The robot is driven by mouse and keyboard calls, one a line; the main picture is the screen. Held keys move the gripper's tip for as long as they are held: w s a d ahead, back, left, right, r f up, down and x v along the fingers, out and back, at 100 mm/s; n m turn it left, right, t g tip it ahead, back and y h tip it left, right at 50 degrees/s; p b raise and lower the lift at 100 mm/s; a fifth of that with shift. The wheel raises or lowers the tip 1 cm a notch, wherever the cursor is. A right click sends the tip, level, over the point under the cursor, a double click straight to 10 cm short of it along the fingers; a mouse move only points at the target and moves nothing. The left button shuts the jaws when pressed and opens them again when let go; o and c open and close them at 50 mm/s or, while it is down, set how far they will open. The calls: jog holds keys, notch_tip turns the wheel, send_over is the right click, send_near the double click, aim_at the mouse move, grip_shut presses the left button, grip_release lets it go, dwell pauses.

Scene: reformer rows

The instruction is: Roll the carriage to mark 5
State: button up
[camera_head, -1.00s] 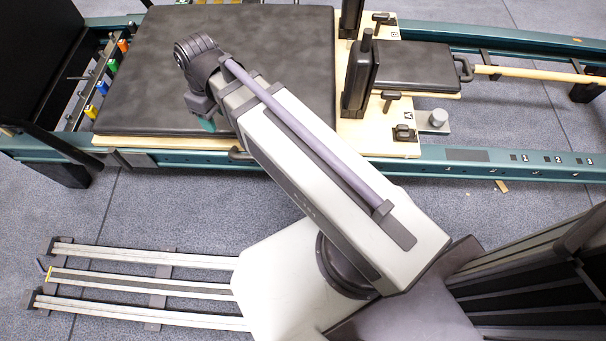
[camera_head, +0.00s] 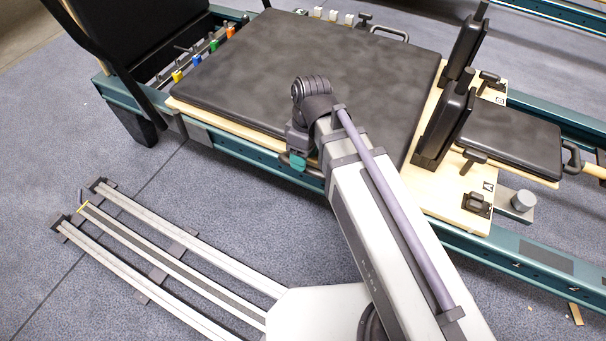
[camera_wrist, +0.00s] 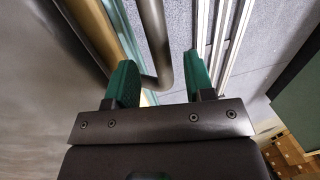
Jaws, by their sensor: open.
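The carriage (camera_head: 330,62) is a black padded platform on a pale wood base, with shoulder blocks (camera_head: 446,122) at its right end. It sits on the teal rail frame (camera_head: 545,258), whose near side carries small numbered marks (camera_head: 517,264). A grey bent handle shows at the carriage's near edge in the wrist view (camera_wrist: 157,45). My gripper (camera_head: 298,162), with green fingers, is at that near edge. In the wrist view my gripper (camera_wrist: 162,82) is open, and the handle's bend appears between the fingers. I cannot tell whether they touch it.
Coloured springs (camera_head: 203,57) lie at the left end of the frame beside a black upright board (camera_head: 150,35). A black headrest (camera_head: 510,140) is right of the shoulder blocks. Pale floor rails (camera_head: 165,255) run in front, with bare floor between them and the frame.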

jog(key=b+x, duration=0.1)
jog(key=x, duration=0.1)
jog(key=shift+f, duration=0.4)
jog(key=shift+s+r, duration=0.1)
jog(key=shift+r, duration=0.05)
grip_shut()
